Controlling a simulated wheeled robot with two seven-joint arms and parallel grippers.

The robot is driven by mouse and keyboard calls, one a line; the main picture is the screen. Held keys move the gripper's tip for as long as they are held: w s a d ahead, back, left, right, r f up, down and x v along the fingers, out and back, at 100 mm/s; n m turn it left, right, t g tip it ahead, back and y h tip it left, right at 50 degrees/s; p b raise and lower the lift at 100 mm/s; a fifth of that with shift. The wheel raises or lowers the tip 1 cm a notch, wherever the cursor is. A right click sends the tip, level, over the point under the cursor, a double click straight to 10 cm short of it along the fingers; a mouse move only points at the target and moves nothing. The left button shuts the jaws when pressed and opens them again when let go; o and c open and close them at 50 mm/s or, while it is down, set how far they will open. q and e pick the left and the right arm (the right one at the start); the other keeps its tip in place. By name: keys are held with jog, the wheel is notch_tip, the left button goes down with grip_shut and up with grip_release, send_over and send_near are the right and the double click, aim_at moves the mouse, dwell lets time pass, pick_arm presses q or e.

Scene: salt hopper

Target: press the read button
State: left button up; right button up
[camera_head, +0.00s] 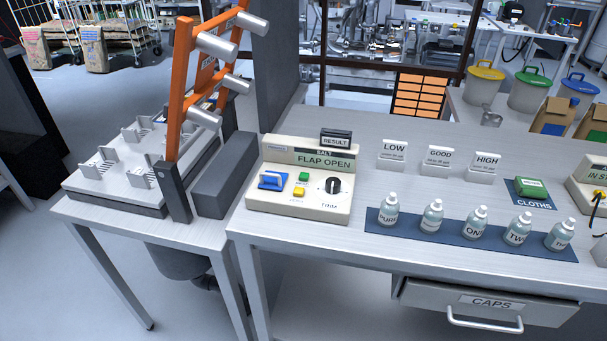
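A beige console (295,205) stands at the left end of the metal bench. Its display (322,161) reads FLAP OPEN, under the word SALT. On its top are a blue switch (272,181), a green button (304,177), a yellow button (298,192) and a black knob (333,185) marked TRIM. The small labels by the buttons are too blurred to read. A second beige device (592,178) is cut off by the right edge, its display starting with IN S. I cannot tell which button is the read button. Neither of my grippers is in view.
A RESULT block (336,138) stands behind the console. LOW (394,150), GOOD (439,157) and HIGH (486,164) signs stand behind several bottles on a blue mat (400,230). A green cloth pack (531,187) lies right. An orange frame (184,75) rises at left.

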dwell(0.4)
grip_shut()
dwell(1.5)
